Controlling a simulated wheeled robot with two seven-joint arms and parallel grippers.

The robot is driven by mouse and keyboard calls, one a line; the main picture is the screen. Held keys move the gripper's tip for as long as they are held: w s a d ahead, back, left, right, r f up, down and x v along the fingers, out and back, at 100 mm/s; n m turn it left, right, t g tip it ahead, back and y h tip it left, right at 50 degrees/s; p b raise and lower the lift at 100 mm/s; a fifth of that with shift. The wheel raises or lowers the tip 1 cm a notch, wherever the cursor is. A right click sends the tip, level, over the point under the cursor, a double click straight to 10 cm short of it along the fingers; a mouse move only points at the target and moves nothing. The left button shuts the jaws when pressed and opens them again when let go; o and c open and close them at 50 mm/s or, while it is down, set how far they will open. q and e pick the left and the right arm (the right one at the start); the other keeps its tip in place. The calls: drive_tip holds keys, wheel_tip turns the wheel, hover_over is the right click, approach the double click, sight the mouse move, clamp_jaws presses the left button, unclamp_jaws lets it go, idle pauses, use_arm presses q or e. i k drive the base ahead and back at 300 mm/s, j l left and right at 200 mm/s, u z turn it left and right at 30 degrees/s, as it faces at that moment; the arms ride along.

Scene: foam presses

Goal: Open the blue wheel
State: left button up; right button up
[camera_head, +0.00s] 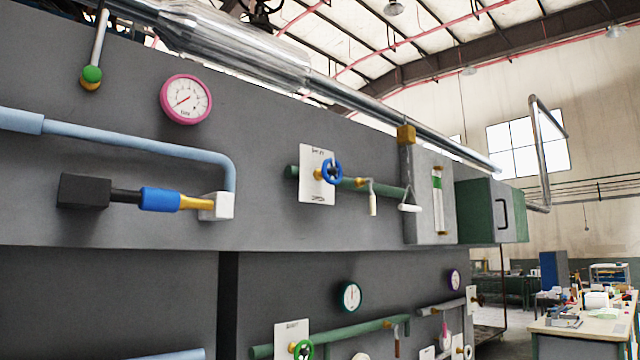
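The blue wheel (332,172) is a small ring-shaped handwheel in the middle of the camera_head view. It sits on a yellow stem in front of a white label plate (312,190) and a green horizontal pipe (384,187) on the grey machine wall. How far it is turned cannot be told. Neither of my grippers shows in the view, and nothing touches the wheel.
A white hanging handle (409,207) and a small lever (373,203) are right of the wheel. A pink-rimmed gauge (186,99) and a light-blue pipe (130,140) are at left. Below are a green wheel (303,350) and a teal gauge (350,297). A cluttered workbench (560,335) stands at lower right.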

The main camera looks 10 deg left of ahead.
sight(332, 171)
drive_tip(key=u, duration=0.55)
drive_tip(key=i+l+u, duration=0.25)
drive_tip(key=u, duration=0.25)
drive_tip(key=i+l+u, duration=0.2)
drive_tip(key=l+u, duration=0.25)
drive_tip(key=i+l, duration=0.1)
drive_tip(key=l, duration=0.25)
drive_tip(key=i+l+u, duration=0.1)
drive_tip(key=l, duration=0.25)
drive_tip(key=i+l+u, duration=0.1)
drive_tip(key=l, duration=0.25)
drive_tip(key=i+l, duration=0.15)
drive_tip(key=l, duration=0.2)
